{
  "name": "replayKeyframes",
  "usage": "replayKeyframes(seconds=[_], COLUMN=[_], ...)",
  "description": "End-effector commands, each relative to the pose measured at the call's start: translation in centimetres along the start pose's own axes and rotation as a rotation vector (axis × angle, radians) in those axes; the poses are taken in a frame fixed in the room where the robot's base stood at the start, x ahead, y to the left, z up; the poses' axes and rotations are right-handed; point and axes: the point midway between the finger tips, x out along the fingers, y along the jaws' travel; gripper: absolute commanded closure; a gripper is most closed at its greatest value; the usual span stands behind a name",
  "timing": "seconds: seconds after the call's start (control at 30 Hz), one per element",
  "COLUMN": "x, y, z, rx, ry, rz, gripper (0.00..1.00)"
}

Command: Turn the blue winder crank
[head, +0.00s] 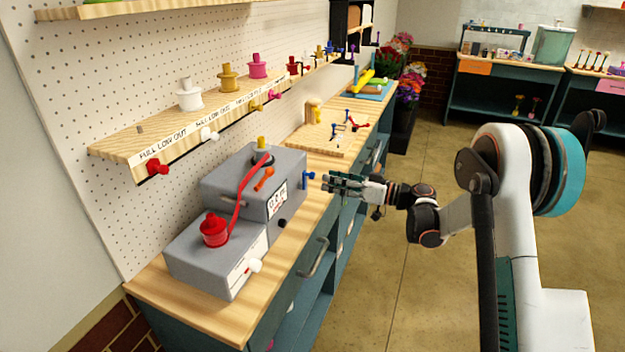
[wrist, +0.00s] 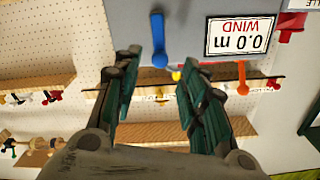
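The blue winder crank (head: 308,180) sticks out of the right face of the grey winder box (head: 225,190). In the wrist view the blue crank (wrist: 158,45) hangs on the grey face, in the gap between my finger tips. My gripper (head: 327,184) is just right of the crank, pointing at it. In the wrist view my gripper (wrist: 160,62) is open, with a finger on either side and nothing held. I cannot tell whether a finger touches the crank. The upside-down label (wrist: 241,36) reads 0.0 m WIND.
A red spool (head: 214,229) stands on the lower grey box, with red ribbon rising to the winder top. A shelf (head: 180,125) with coloured spools hangs behind. A wooden board (head: 320,140) lies farther back. The right floor is open.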

Motion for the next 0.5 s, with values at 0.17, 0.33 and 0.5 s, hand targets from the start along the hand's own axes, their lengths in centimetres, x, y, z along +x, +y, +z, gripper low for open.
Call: replayKeyframes(seconds=[0.17,0.33,0.5], x=[3.5,5.9,7.0], y=[-0.1,0.0,0.0], z=[0.2,0.1,0.1], rx=[0.000,0.000,0.000], ry=[-0.001,-0.001,-0.001], rz=[-0.003,-0.002,-0.001], gripper=[0.61,0.61,0.61])
